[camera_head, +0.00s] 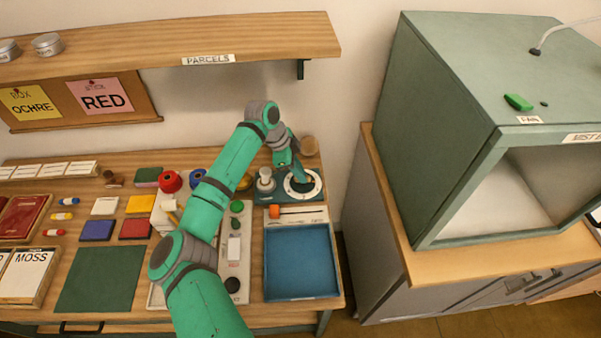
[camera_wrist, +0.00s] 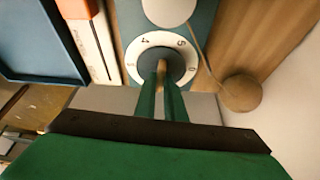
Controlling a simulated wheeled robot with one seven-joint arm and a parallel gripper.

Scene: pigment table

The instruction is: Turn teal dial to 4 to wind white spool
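The teal dial (camera_head: 292,190) sits on a dark teal base at the right back of the table. In the wrist view the dial (camera_wrist: 180,67) is a dark disc in a white number ring, with a narrow tan bar across it. The 4 and 5 show at the ring's far side. My gripper (camera_wrist: 161,80) has its two green fingers close together on either side of the bar, seemingly shut on it. Which number the bar marks is unclear. The white spool (camera_head: 265,176) stands left of the dial; its pale round end (camera_wrist: 170,8) is cut off in the wrist view.
A thin cord runs from the spool toward a round tan wooden piece (camera_wrist: 240,93) beside the base. A blue tray (camera_head: 300,262) lies in front of the base, with an orange-ended box (camera_head: 300,211) between. The green cabinet (camera_head: 440,120) stands to the right.

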